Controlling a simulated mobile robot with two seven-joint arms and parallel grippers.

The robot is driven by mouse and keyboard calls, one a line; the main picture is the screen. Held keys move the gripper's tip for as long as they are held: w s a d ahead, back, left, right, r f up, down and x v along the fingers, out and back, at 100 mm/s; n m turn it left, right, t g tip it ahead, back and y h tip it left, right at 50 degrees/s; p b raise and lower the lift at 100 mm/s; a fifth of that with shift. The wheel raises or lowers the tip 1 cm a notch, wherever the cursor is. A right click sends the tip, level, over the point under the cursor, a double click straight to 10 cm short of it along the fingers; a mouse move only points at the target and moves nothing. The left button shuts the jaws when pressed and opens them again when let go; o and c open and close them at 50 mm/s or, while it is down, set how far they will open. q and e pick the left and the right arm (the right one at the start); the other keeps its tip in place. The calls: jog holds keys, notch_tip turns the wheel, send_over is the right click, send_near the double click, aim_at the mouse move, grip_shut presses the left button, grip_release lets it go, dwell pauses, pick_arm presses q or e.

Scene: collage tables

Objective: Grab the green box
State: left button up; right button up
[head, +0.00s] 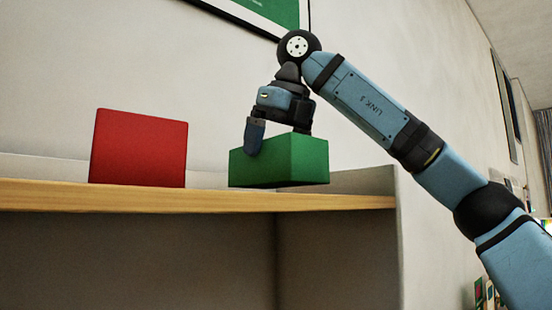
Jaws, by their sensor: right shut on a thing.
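The green box (292,163) is at the right part of the shelf top in the head view. My right gripper (281,137) points down over it and is shut on it, with one finger against its near face. The other finger is mostly hidden behind the box. The bottom of the box is close to the shelf's front edge; I cannot tell whether it touches the shelf. My left gripper is not in view.
A red box (138,148) stands on the wooden shelf top (200,197), left of the green box, with a clear gap between them. A wall (130,50) rises behind. A framed green picture (275,12) hangs above. Open room lies right of the shelf.

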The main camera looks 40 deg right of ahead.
notch_tip(320, 180, up, 18)
jog(key=shift+f, duration=0.15)
